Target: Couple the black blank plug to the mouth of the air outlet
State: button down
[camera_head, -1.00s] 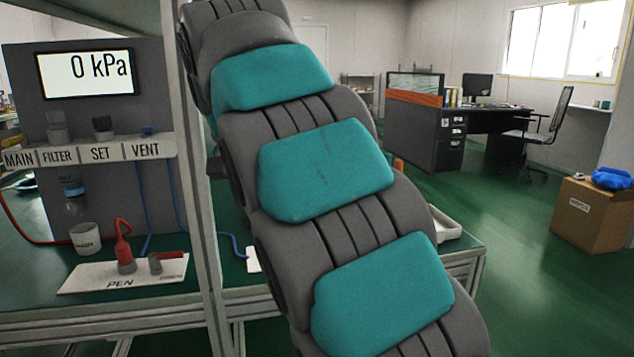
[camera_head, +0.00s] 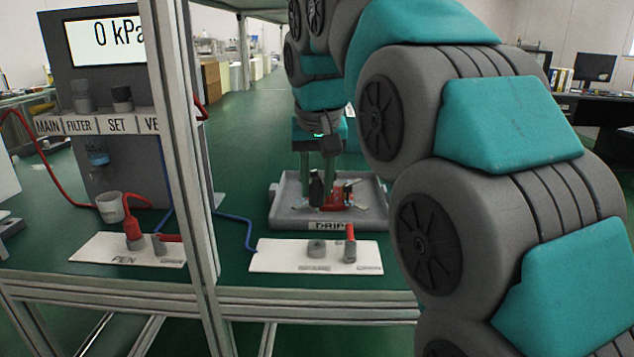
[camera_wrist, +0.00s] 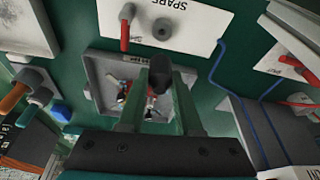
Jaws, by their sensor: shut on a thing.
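The black blank plug (camera_head: 316,188) is held between the fingers of my gripper (camera_head: 321,172), which is shut on it. It hangs roughly upright above the grey drip tray, clear of the white plate. In the wrist view the dark plug (camera_wrist: 160,73) sits between the green fingertips. A short round grey outlet (camera_head: 317,248) stands on the white plate in front of the tray. It shows with a dark open mouth in the wrist view (camera_wrist: 163,29), on the plate marked SPARE, apart from the plug. A red-handled valve (camera_head: 349,243) stands right beside it.
The drip tray (camera_head: 285,214) holds several loose red, black and metal parts. A frame post (camera_head: 184,150) rises left of the outlet plate. The PEN plate (camera_head: 90,250) carries a red fitting and another red lever. A blue hose (camera_head: 235,219) runs to the outlet plate's left edge.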

aim_at(317, 205)
jog(key=shift+f+b, duration=1.5)
jog(key=shift+f, duration=1.4)
jog(key=shift+f+b, duration=0.5)
jog(key=shift+f, duration=0.85)
jog(key=c, duration=0.5)
grip_release()
jog(key=shift+r, duration=0.1)
jog(key=shift+v, duration=3.85)
